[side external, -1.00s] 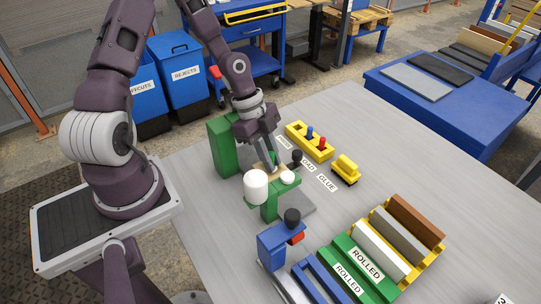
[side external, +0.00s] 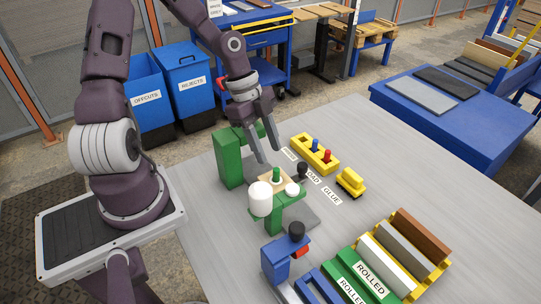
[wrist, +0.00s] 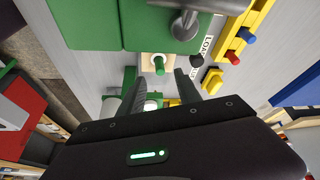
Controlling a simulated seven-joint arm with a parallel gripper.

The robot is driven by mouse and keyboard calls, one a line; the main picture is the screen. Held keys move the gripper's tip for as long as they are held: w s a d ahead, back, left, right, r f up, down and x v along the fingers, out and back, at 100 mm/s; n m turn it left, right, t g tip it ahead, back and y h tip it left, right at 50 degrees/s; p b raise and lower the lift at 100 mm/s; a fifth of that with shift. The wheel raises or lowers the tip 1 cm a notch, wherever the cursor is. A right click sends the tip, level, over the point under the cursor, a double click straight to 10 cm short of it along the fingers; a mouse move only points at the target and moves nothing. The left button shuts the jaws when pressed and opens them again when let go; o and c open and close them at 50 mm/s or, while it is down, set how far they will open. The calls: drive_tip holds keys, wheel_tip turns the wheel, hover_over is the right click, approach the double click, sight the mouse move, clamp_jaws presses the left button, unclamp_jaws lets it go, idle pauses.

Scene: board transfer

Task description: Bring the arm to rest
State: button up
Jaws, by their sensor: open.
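Below the fingertips a small pale wooden board (side external: 264,182) with an upright green peg (side external: 276,174) sits on the fixture. In the wrist view the green peg (wrist: 159,65) stands beyond the open fingers, and nothing is between them. A gap shows between the fingertips and the peg in the side view.
A white cylinder (side external: 260,198) and a black knob (side external: 302,170) stand close to the board. A yellow holder (side external: 315,154) with blue and red pegs lies behind. Racks of rolled pieces (side external: 372,270) fill the front right. The table's right rear is clear.

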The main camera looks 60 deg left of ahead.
drive_tip(key=shift+s+r+y, duration=0.1)
drive_tip(key=shift+s+y, duration=0.1)
drive_tip(key=shift+y, duration=0.1)
drive_tip(key=s+d+r+n+t+y, duration=0.2)
drive_tip(key=s+d+r+n, duration=0.1)
drive_tip(key=s+r+n, duration=0.4)
drive_tip(key=s+d+r+n+t+y, duration=0.1)
drive_tip(key=s+d+r+n+t, duration=0.1)
drive_tip(key=s+r+n, duration=0.5)
wheel_tip(320, 180, up, 6)
drive_tip(key=shift+s+d+f+y, duration=0.2)
drive_tip(key=shift+s+d+y, duration=0.2)
drive_tip(key=shift+s+d, duration=0.25)
